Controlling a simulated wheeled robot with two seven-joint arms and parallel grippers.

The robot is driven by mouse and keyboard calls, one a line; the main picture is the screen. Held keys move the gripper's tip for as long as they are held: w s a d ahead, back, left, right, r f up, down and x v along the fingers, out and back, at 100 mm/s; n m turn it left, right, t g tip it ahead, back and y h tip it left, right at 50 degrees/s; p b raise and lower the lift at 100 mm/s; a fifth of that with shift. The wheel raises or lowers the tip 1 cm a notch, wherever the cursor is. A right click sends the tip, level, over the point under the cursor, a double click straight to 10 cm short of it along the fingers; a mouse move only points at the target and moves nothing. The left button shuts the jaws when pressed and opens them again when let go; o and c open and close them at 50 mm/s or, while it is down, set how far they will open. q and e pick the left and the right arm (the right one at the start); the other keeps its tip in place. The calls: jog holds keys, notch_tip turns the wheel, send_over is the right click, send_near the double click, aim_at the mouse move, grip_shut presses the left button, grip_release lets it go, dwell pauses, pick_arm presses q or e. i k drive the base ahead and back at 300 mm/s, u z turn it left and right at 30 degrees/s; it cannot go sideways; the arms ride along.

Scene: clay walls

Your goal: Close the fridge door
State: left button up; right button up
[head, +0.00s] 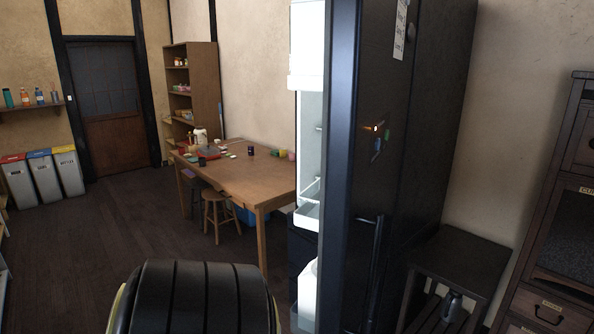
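The fridge door (342,150) is black and stands open in the head view, right of the middle. Its edge faces me. Its outer face (400,190), on the right, has a long vertical handle (370,262), a paper note (401,28) and several small magnets (377,143). On its left side show white, brightly lit door shelves (308,45). Most of the fridge body and its interior are hidden behind the door. Neither my left nor my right gripper is in view.
A wooden table (235,178) with small items and stools (216,212) stands left of the fridge. A low dark stand (455,258) and a dark cabinet (560,210) stand at the right. Bins (45,180) are far left. Open floor (90,245) lies at left.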

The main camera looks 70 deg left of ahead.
aim_at(359, 54)
jog(key=u, duration=1.85)
jog(key=i, duration=1)
